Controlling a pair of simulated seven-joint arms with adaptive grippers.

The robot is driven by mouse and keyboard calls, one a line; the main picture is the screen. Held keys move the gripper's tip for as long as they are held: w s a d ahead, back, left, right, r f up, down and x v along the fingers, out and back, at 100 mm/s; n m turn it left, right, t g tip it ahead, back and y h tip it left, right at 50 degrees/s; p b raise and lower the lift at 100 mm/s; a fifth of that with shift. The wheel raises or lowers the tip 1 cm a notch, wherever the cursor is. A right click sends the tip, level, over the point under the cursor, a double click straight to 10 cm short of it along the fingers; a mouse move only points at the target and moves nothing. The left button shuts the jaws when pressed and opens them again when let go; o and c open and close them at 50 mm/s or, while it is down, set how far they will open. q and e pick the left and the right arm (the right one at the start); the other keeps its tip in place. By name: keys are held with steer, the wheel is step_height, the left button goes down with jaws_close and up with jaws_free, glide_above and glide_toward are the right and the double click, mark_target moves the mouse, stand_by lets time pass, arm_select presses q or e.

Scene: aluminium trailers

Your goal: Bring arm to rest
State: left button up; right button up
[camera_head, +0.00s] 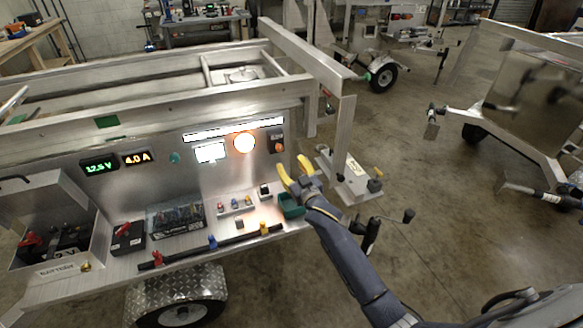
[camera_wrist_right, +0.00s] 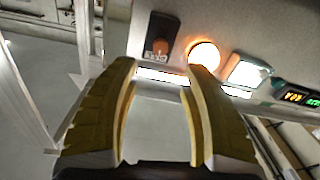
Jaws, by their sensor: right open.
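My right gripper (camera_head: 292,174) reaches in from the lower right of the head view, its yellow fingers in front of the trailer's upright metal panel (camera_head: 220,155). It is open with nothing between the fingers. In the right wrist view the two yellow fingers (camera_wrist_right: 158,85) are spread apart, with the panel beyond them. A lit round orange lamp (camera_head: 243,142) and a dark switch box with an orange knob (camera_head: 277,141) are on the panel. The lamp (camera_wrist_right: 204,55) and switch box (camera_wrist_right: 162,38) also show in the wrist view. My left gripper is not in view.
A green bin (camera_head: 291,206) stands on the trailer shelf just below my right gripper. A black case of parts (camera_head: 175,219), a dark bar with coloured clamps (camera_head: 205,248) and a battery box (camera_head: 58,235) sit further left. Open floor (camera_head: 430,225) lies to the right.

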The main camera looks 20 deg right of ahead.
steer(key=shift+s+f, duration=0.1)
steer(key=shift+s, duration=0.1)
stand_by(0.3)
steer(key=s+d+f+n+g+h, duration=0.2)
steer(key=s+f+g, duration=0.35)
steer(key=s, duration=0.95)
steer(key=s+d+f+n+g+h, duration=0.1)
steer(key=s+d+f+g+h, duration=0.15)
steer(key=s+f, duration=0.9)
steer(key=s+d+r+n+g+h, duration=0.1)
steer(key=s+r, duration=0.1)
steer(key=s, duration=0.6)
steer(key=s+d+r+n+g, duration=0.1)
steer(key=s+d+r+g, duration=0.1)
steer(key=s, duration=0.6)
steer(key=s+a+f+g+y, duration=0.1)
steer(key=s+a+f+y, duration=0.15)
steer(key=f, duration=1.45)
steer(key=s+a+f+g+y, duration=0.15)
steer(key=a+f, duration=0.25)
steer(key=f, duration=1.3)
steer(key=s+f+m+g, duration=0.3)
steer(key=s+f, duration=1.5)
steer(key=s, duration=0.2)
steer(key=shift+d+m, duration=0.2)
steer(key=shift+m, duration=0.1)
